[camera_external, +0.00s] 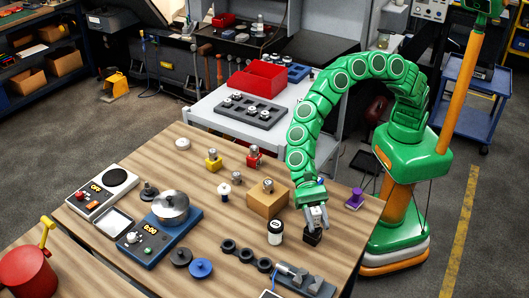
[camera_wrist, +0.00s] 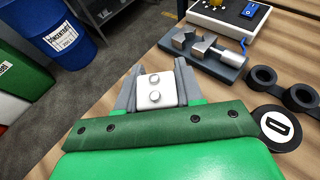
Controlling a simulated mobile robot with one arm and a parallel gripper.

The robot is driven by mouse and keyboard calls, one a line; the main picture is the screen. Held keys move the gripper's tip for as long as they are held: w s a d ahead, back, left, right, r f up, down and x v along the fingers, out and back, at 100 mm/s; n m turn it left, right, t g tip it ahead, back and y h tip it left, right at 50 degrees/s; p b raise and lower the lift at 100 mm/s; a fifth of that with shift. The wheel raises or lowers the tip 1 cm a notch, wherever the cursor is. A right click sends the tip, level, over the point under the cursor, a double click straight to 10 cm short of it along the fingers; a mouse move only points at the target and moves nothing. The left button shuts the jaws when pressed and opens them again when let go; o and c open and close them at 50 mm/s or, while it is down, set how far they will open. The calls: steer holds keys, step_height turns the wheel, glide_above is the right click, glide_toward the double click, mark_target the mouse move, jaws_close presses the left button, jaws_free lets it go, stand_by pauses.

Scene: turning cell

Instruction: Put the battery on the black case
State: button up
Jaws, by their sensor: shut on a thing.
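My gripper (camera_external: 316,217) is shut on the battery, a pale block with two round metal terminals on its top face. The battery (camera_wrist: 157,91) sits between the two grey fingers in the wrist view, and only its terminal face shows clearly there. In the external view the gripper points down near the table's right edge. A small black box (camera_external: 312,238), which looks like the black case, stands directly below the fingers. I cannot tell whether the battery touches it. In the wrist view the black box is hidden behind the gripper and battery.
A grey vise (camera_external: 303,279) and black rings (camera_external: 246,256) lie in front. A purple object (camera_external: 355,199) stands to the right.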

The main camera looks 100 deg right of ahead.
steer(key=shift+f, duration=0.7)
steer(key=shift+f, duration=0.15)
steer(key=o, duration=1.1)
steer(key=shift+d+r, duration=0.2)
steer(key=shift+r, duration=0.05)
steer(key=v, duration=1.1)
steer(key=shift+d, duration=0.3)
steer(key=shift+r, duration=0.2)
